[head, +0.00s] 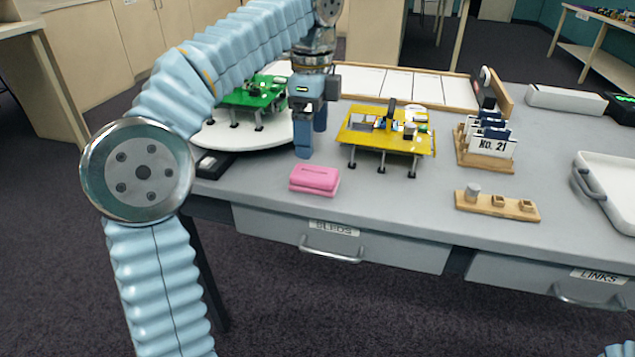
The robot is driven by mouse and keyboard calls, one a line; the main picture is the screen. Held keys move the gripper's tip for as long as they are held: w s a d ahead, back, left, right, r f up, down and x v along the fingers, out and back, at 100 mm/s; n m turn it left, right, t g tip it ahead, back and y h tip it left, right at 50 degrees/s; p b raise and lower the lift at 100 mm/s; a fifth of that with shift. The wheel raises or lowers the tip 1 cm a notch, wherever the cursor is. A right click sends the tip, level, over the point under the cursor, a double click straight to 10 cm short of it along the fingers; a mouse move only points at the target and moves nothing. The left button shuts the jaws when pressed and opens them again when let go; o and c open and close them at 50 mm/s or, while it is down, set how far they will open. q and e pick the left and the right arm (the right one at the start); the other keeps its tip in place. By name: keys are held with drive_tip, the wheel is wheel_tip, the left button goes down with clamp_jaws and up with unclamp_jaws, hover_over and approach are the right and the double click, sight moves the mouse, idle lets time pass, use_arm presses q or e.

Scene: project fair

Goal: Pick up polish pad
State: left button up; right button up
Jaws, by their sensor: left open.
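The polish pad (315,179) looks like a small pink block with a second pink layer under it. It lies on the grey table near the front edge, above the drawer. My left gripper (310,140) points down over the table, just behind the pad and slightly to its left in the picture. Its fingers are apart and empty, and they do not appear to touch the pad. My right gripper does not show; only a bit of blue arm shows at the bottom right.
A yellow board on legs (385,135) stands right of my left gripper. A green board (255,95) stands on a white round plate (225,135). A wooden card holder (484,158), a wooden block with small pieces (497,208) and a white tray (612,190) are further right. The table between them is clear.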

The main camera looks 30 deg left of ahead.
sight(314, 172)
use_arm(q)
wheel_tip(314, 172, down, 4)
drive_tip(key=shift+r+b, duration=0.15)
drive_tip(key=shift+b, duration=0.25)
drive_tip(key=f, duration=0.1)
drive_tip(key=f+b, duration=0.1)
drive_tip(key=f, duration=0.3)
drive_tip(key=shift+s+d+f+b, duration=0.1)
drive_tip(key=shift+s+d+b, duration=0.05)
drive_tip(key=shift+d+b, duration=0.2)
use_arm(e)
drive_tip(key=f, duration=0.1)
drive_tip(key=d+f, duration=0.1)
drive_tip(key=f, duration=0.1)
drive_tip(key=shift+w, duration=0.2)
use_arm(q)
drive_tip(key=shift+c, duration=0.3)
drive_tip(key=c, duration=1.1)
drive_tip(key=shift+o, duration=0.2)
